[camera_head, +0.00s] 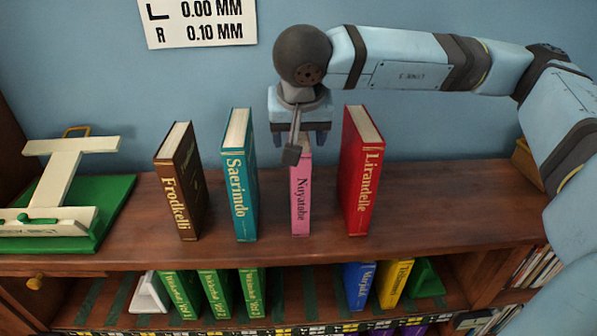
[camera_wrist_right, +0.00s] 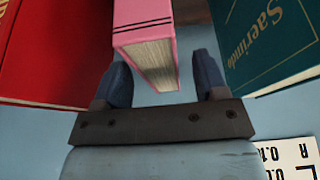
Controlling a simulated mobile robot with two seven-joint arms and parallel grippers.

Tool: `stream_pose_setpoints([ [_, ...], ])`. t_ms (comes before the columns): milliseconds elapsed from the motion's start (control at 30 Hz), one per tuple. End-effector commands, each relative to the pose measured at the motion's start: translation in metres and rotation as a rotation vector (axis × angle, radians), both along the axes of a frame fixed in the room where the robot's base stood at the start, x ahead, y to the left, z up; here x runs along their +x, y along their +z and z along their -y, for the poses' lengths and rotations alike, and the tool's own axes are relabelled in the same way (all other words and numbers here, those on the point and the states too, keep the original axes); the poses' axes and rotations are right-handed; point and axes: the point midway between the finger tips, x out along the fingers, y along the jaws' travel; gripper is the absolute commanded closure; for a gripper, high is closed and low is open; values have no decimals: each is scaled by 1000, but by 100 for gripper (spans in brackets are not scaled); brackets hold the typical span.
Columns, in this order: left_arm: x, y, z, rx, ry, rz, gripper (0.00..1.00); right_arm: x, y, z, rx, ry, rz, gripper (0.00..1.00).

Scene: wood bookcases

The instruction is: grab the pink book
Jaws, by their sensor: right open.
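The pink book (camera_head: 301,200), lettered "Nuyatobe", stands upright on the wooden shelf top between a teal book and a red book. My right gripper (camera_head: 299,140) is over its top end, which it partly hides in the head view. In the right wrist view the pink book (camera_wrist_right: 146,35) lies between the two blue fingers of my open right gripper (camera_wrist_right: 163,80). Gaps show on both sides of the book at the fingertips, so the jaws are not closed on it. My left gripper is not in view.
The teal book (camera_head: 240,180) stands left of the pink one and the red book (camera_head: 362,175) right of it, each with a gap. A brown book (camera_head: 181,185) stands further left. A green-based stand (camera_head: 105,205) fills the left end.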

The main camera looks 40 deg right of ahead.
Motion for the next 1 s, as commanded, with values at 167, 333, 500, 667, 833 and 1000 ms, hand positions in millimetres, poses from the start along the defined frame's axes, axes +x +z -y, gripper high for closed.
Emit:
stream_pose_setpoints([
  [167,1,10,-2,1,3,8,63,6,-17,4,0,-2,-1,34],
  [333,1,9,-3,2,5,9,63,7,-20,5,1,-2,0,34],
  [500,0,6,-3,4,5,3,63,7,-20,5,1,-2,0,34],
  [667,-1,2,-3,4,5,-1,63,7,-21,5,1,-2,0,34],
  [833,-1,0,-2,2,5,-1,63,7,-22,5,1,-2,0,34],
  [1000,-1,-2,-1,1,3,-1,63,7,-24,5,0,-2,0,34],
])
